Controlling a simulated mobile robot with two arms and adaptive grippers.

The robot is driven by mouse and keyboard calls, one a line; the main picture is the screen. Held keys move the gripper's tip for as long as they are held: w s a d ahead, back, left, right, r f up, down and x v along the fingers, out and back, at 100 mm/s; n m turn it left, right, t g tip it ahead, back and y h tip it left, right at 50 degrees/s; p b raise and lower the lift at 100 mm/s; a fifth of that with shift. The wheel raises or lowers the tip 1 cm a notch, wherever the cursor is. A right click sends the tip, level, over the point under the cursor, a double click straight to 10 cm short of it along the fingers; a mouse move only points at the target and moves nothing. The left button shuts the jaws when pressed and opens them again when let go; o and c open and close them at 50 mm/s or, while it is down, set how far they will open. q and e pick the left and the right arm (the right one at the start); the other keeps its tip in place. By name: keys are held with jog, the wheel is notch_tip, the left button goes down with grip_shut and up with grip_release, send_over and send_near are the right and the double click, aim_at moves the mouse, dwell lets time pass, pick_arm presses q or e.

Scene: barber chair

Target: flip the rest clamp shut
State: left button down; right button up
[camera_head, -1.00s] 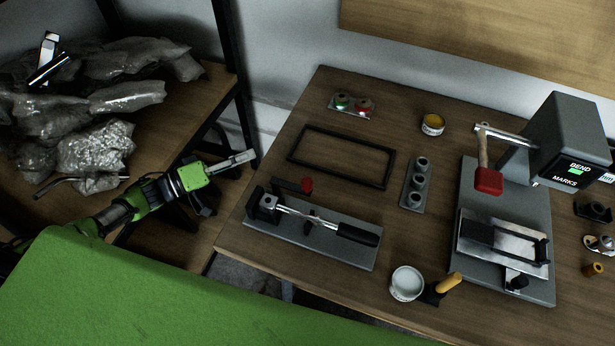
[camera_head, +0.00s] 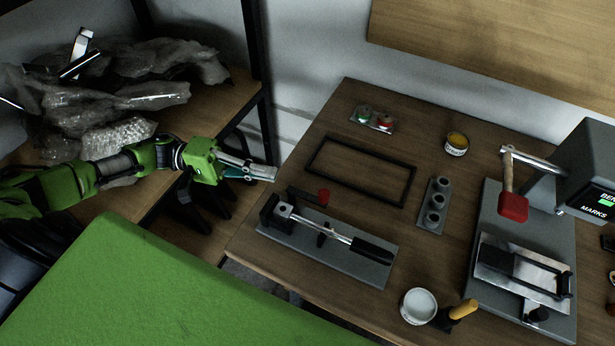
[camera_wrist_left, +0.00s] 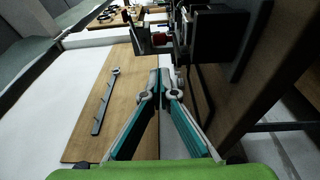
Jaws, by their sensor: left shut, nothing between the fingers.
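The clamp's short black lever with a red knob (camera_head: 323,197) stands out at the back left of a grey base plate (camera_head: 340,262) on the workbench. A metal rod with a black handle (camera_head: 371,250) lies along this plate, its left end at a dark bracket (camera_head: 269,208). I cannot tell from here how the clamp sits on the rod. My left gripper (camera_head: 273,174) is shut and empty, left of the red knob and apart from it, near the bench's left edge. Its closed fingers (camera_wrist_left: 160,78) show in the left wrist view. My right gripper is not in view.
A black frame (camera_head: 360,170) lies behind the plate. A grey three-hole block (camera_head: 436,201), white tin (camera_head: 418,306) and marking press (camera_head: 521,282) stand to the right. A shelf (camera_head: 196,120) with crumpled plastic and a dark post (camera_head: 258,85) are left of the bench.

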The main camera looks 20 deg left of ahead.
pick_arm(q)
jog(key=d+p, duration=0.1)
jog(key=d, duration=0.1)
jog(key=w+d, duration=0.1)
jog(key=d, duration=0.2)
jog(key=d+p, duration=0.1)
jog(key=d, duration=0.2)
jog(key=shift+w+d+r+p, duration=0.1)
jog(key=shift+w+d+p, duration=0.15)
jog(key=shift+w+p, duration=0.1)
jog(key=shift+w+d, duration=0.1)
jog(key=shift+d, duration=0.55)
